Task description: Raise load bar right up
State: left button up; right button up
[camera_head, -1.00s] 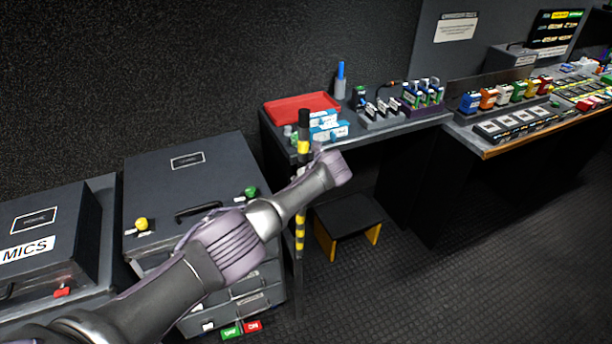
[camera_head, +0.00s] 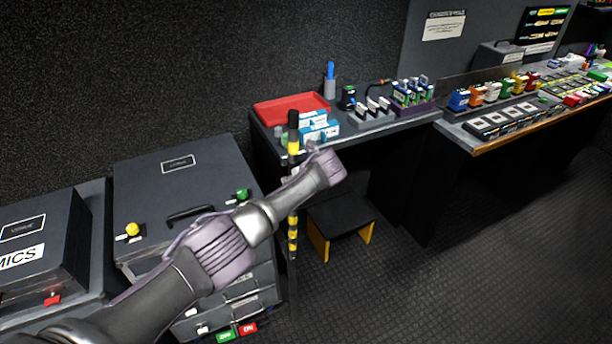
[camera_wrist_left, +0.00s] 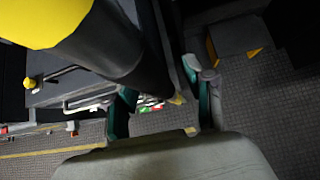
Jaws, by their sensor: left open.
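The load bar is a slim upright pole with black and yellow bands (camera_head: 293,135), standing at the left front corner of the work table. My left arm crosses in front of its middle in the head view; yellow bands show again below the arm. In the left wrist view the bar (camera_wrist_left: 125,45) is large and close, yellow above and black below. My left gripper (camera_wrist_left: 158,78) is open, with one finger on each side of the bar's black part. I cannot tell whether a finger touches it. The fingertips are hidden in the head view. My right gripper is not in view.
A work table (camera_head: 375,130) carries a red tray (camera_head: 290,108), blue-white boxes (camera_head: 320,128) and small gear. A dark drawer cabinet (camera_head: 180,180) stands left of the bar. A low step stool (camera_head: 340,215) is under the table. Floor at the right is clear.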

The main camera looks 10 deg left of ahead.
pick_arm(q)
jog(key=v, duration=1.1)
jog(key=shift+d, duration=0.15)
